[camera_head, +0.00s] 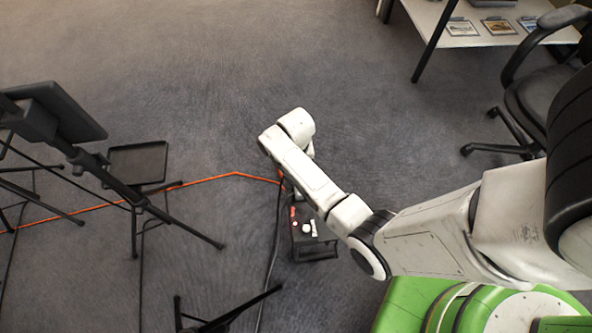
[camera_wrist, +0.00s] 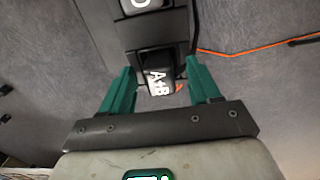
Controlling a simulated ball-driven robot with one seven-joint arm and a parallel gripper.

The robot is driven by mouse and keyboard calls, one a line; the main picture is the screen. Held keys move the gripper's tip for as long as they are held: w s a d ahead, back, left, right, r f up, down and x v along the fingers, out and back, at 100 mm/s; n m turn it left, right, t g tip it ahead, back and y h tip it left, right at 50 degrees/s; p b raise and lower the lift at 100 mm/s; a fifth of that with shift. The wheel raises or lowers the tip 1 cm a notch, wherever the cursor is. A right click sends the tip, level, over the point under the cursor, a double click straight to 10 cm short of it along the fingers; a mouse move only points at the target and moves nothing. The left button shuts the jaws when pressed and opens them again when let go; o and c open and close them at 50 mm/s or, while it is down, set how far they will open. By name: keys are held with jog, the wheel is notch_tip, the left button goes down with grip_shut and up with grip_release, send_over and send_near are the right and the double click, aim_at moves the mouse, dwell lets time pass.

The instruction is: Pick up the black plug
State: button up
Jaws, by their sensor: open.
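In the wrist view, my gripper (camera_wrist: 160,66) has its two green fingers apart. I cannot tell whether either finger touches the block. In the head view my arm hides my gripper, and I cannot make out the plug.
A small black box-like stand (camera_head: 316,246) with white and red bits is on the grey carpet. An orange cable (camera_head: 220,176) and a dark cable run nearby. Black stands (camera_head: 136,165) are at left; a table (camera_head: 480,22) and office chair (camera_head: 535,95) at upper right.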

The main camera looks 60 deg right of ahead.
jog(key=shift+c, duration=0.3)
jog(key=c, duration=1)
